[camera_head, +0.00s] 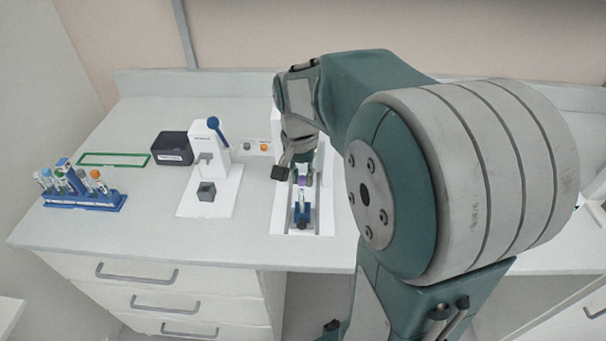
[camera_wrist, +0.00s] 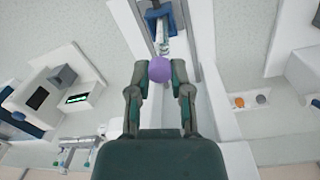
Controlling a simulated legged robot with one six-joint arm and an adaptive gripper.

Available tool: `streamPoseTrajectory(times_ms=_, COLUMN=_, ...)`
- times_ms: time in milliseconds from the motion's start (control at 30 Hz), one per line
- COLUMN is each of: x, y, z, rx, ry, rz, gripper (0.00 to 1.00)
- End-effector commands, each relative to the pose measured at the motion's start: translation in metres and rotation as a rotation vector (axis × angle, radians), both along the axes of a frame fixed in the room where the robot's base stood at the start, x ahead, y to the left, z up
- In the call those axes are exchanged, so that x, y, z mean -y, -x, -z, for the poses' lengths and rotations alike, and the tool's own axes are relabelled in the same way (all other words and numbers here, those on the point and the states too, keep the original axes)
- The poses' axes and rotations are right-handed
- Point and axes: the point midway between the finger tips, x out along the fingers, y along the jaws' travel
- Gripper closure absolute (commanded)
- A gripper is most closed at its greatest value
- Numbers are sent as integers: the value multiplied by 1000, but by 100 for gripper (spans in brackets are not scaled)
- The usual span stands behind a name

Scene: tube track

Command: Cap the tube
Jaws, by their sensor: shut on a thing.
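My gripper (camera_wrist: 159,75) is shut on a round purple cap (camera_wrist: 159,69), which sits between its two fingertips in the wrist view. A clear tube (camera_wrist: 161,42) lies just beyond the cap, in line with it along the track. Whether cap and tube touch is hard to tell. A blue holder (camera_head: 302,214) stands at the near end of the tube track (camera_head: 288,222) in the head view and also shows at the top of the wrist view (camera_wrist: 157,18). In the head view my gripper (camera_head: 300,174) is over the track and partly hides it.
A blue rack (camera_head: 95,202) with several tubes stands at the far left of the counter. A white press with a blue lever (camera_head: 214,160), a black bin (camera_head: 173,149) and a green frame (camera_head: 113,159) stand between. Orange and grey buttons (camera_head: 264,147) sit left of the track.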

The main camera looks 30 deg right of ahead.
Motion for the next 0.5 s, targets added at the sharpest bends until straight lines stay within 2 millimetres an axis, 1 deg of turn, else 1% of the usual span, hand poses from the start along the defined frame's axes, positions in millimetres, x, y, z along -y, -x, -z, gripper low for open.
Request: streamPoseTrajectory(times_ms=500, x=4, y=0, z=1, rx=-1, ry=-2, rz=0, gripper=87)
